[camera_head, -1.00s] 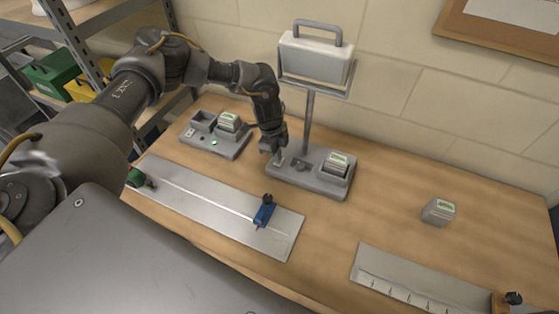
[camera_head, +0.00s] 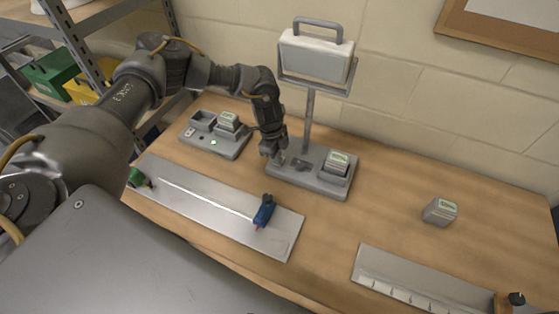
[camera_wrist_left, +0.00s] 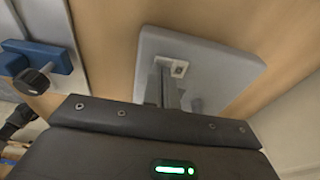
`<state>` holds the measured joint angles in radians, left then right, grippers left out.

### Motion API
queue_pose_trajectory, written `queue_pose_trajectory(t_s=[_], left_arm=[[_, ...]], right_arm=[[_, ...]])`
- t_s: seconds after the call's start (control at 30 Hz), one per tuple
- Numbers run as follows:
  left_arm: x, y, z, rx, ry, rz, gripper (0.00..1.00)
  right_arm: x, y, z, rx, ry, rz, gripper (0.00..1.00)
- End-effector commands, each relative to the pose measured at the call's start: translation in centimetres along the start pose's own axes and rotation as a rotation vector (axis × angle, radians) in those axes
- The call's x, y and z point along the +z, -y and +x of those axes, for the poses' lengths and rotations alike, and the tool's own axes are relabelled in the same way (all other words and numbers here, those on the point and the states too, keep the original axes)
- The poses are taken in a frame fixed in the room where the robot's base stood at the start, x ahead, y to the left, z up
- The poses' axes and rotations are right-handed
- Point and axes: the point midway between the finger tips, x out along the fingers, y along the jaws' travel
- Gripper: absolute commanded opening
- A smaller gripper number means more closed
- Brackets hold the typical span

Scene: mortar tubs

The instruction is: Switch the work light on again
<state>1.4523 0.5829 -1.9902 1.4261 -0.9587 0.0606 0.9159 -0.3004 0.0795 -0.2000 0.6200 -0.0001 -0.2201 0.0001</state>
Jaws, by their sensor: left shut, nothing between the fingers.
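The work light (camera_head: 315,58) stands at the back of the bench, its pale lamp head on a post above a grey base (camera_head: 318,190). I see no glow from the lamp head. A battery pack (camera_head: 337,162) with a green-and-white label sits in the right part of the base. My left gripper (camera_head: 270,154) is shut and empty, pointing down at the left end of the base. In the left wrist view its fingers (camera_wrist_left: 164,88) are over the base (camera_wrist_left: 215,62), beside a small pale switch (camera_wrist_left: 180,68). Whether they touch it I cannot tell. My right gripper is not in view.
A charger (camera_head: 217,152) with another battery pack (camera_head: 228,121) stands left of the light. A loose battery pack (camera_head: 439,212) lies to the right. A metal plate with a blue clamp (camera_head: 264,211) lies in front. The bench between light and loose pack is clear.

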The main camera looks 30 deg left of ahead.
Motion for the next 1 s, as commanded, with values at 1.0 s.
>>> queue_pose_trajectory(t_s=[1.0], left_arm=[[-0.9, 0.0, -6.0, 0.000, -0.001, 0.000, 0.00]], right_arm=[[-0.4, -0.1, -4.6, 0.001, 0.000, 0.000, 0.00]])
